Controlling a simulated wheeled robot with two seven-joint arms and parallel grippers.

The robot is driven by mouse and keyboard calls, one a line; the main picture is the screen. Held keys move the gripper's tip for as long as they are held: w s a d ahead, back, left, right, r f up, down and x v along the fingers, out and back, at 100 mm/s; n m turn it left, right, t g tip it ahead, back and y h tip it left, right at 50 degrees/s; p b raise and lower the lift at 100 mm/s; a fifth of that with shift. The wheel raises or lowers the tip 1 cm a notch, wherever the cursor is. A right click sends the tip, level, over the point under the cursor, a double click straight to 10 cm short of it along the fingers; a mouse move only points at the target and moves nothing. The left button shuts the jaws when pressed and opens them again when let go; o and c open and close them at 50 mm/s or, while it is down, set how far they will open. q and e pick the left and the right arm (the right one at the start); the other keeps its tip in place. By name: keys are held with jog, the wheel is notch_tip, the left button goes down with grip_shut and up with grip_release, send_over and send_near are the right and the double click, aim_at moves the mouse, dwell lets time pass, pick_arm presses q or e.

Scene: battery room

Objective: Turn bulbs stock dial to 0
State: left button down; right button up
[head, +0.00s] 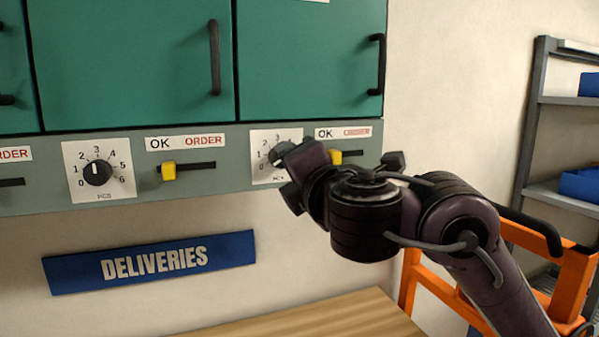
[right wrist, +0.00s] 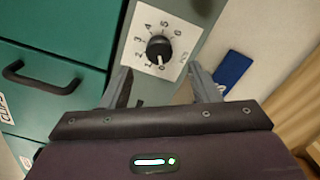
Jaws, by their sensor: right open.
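A dial on a white square plate (head: 261,156) is partly hidden behind my right gripper (head: 284,174) in the head view. In the right wrist view its black knob (right wrist: 158,48) shows whole, with numbers 0 to 6 around it. Its white mark appears to point at or close to 0. My right gripper is open and faces this dial, its fingers (right wrist: 162,84) apart and short of the knob in the picture. Whether they touch the plate cannot be told. No label reading bulbs is visible. My left gripper is not in view.
Another dial (head: 97,173) sits further left on the grey strip, with yellow OK/ORDER sliders (head: 168,171) beside the dials. Green cabinet doors (head: 135,60) with black handles are above. A blue DELIVERIES sign (head: 150,262) and wooden surface (head: 310,318) are below. An orange frame (head: 572,285) stands right.

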jog(key=shift+v, duration=1)
